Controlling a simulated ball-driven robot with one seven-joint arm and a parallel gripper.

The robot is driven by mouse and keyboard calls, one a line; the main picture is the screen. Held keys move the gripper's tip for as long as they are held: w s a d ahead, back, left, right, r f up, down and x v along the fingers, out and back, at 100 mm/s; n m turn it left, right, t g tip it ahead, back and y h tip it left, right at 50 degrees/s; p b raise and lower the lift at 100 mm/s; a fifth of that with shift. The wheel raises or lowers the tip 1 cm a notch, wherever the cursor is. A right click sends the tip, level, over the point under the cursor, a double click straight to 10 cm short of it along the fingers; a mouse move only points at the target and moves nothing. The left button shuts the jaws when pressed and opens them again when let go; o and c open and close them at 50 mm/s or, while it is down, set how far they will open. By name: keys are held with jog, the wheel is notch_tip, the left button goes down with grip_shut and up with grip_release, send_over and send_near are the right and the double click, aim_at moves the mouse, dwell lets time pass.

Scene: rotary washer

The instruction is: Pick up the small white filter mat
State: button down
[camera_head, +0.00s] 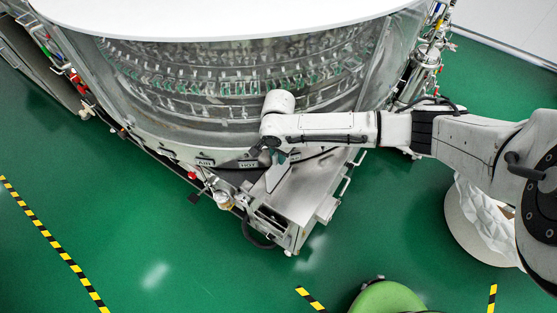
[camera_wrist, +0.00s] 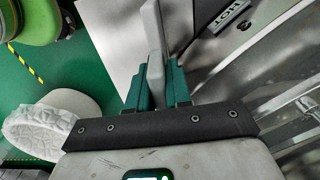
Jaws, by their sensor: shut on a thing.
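The small white filter mat (camera_wrist: 154,28) shows in the wrist view as a thin, pale flat piece standing edge-on between the green fingers. My gripper (camera_wrist: 156,82) is shut on it, and the mat sticks out past the fingertips. In the head view the mat (camera_head: 277,174) is a pale slanted sheet below my wrist, over the metal bench at the front of the washer. My gripper (camera_head: 268,153) is partly hidden there by my wrist. I cannot tell whether the mat touches the bench.
The round washer (camera_head: 180,130) with its clear wall stands right beside my gripper. The metal bench (camera_head: 318,185) has handles along its right side. A round bin (camera_head: 458,222) with a white liner stands at the right. The green floor in front is mostly open, with yellow-black tape (camera_head: 52,243).

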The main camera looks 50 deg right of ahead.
notch_tip(320, 180, up, 3)
jog(key=s+a+b, duration=0.2)
jog(key=s+a, duration=1)
jog(key=s, duration=0.1)
notch_tip(320, 180, up, 9)
jog(key=p, duration=0.7)
jog(key=shift+a, duration=0.15)
dwell(0.4)
